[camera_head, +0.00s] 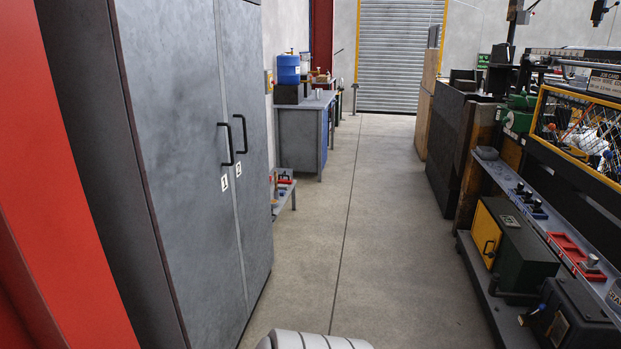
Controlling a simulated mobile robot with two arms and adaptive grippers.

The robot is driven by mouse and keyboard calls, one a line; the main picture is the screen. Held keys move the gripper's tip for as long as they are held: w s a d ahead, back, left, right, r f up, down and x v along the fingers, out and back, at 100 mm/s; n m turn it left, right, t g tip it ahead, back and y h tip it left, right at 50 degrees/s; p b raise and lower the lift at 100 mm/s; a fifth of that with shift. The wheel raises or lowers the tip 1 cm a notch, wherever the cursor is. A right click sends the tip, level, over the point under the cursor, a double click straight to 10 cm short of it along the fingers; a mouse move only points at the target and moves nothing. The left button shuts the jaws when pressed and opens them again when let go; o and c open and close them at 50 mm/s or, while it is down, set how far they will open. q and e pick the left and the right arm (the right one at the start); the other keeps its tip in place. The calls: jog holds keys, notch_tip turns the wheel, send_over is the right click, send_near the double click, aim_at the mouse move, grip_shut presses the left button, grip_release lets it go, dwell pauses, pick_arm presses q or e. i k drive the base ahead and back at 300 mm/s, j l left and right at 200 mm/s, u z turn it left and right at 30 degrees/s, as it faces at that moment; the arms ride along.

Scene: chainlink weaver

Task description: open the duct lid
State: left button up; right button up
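I cannot pick out a duct lid for certain in the head view. A dark green box with a yellow front panel (487,238) and a small black handle sits on the low shelf of the machine at the right. A black box (567,318) stands nearer, partly cut off by the frame's edge. Neither of my grippers is in view, so I cannot tell what they hold.
A tall grey cabinet (180,150) with two shut doors stands at left, beside a red upright (55,190). A blue-grey workbench (300,135) is beyond it. The weaving machine's shelf (515,200) lines the right. The concrete floor (375,220) between is clear, leading to a roller door (400,55).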

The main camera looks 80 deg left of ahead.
aim_at(281, 171)
jog(key=u, duration=3.05)
jog(key=i+l+z, duration=0.25)
jog(key=i, duration=0.35)
jog(key=i+z, duration=0.3)
jog(key=i, duration=4.3)
jog(key=i+u, duration=0.1)
jog(key=i, duration=0.55)
jog(key=i+l, duration=0.15)
jog(key=i, duration=0.5)
jog(key=i+u, duration=0.15)
jog(key=i, duration=0.55)
